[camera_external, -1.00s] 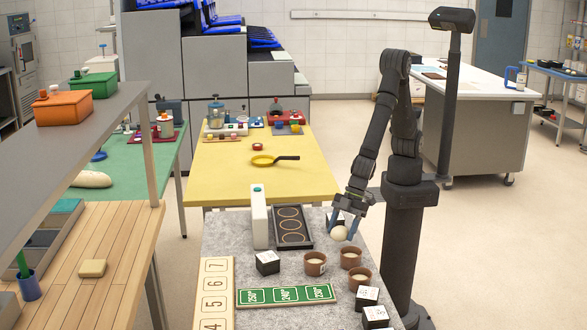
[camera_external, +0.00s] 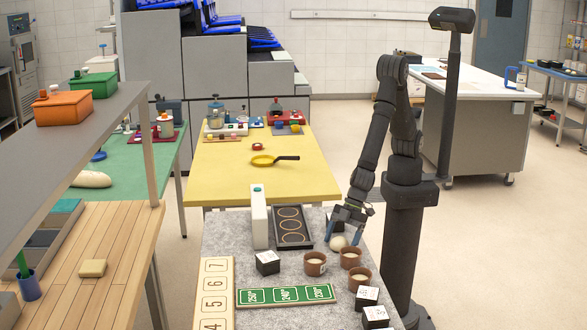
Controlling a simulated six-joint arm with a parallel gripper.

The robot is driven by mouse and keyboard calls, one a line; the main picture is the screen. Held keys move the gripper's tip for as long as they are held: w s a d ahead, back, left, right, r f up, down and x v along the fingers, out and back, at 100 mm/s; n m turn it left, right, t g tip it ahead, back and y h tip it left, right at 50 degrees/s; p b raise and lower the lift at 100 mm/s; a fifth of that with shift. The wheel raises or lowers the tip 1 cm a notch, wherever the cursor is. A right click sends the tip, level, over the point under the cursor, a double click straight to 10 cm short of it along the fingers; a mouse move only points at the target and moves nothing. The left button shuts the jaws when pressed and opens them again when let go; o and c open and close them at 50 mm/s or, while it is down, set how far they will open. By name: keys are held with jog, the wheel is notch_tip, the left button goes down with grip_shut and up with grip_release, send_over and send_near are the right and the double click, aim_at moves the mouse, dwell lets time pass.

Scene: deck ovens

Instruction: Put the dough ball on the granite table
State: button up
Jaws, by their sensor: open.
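The dough ball (camera_external: 338,243) is small, round and cream-coloured. It appears low at the surface of the grey speckled granite table (camera_external: 232,233), near its right edge. My gripper (camera_external: 344,236) points down at the dough ball with its blue-tipped fingers open around or beside it. Whether the fingers touch the ball cannot be told. A dark and white block beside the gripper is partly hidden by it.
A black tray with ring marks (camera_external: 292,228) and a white upright box (camera_external: 259,217) stand left of the gripper. Brown cups (camera_external: 315,263), dark cubes (camera_external: 267,262), a green number strip (camera_external: 286,295) and a wooden number board (camera_external: 214,295) crowd the front. A yellow table (camera_external: 225,180) is behind.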

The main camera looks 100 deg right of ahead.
jog(key=shift+s+r, duration=0.1)
jog(key=shift+r, duration=0.35)
jog(key=v, duration=1.1)
jog(key=shift+d, duration=0.15)
jog(key=shift+s, duration=0.1)
jog(key=x, duration=1.2)
jog(key=shift+r, duration=0.15)
jog(key=shift+r, duration=0.1)
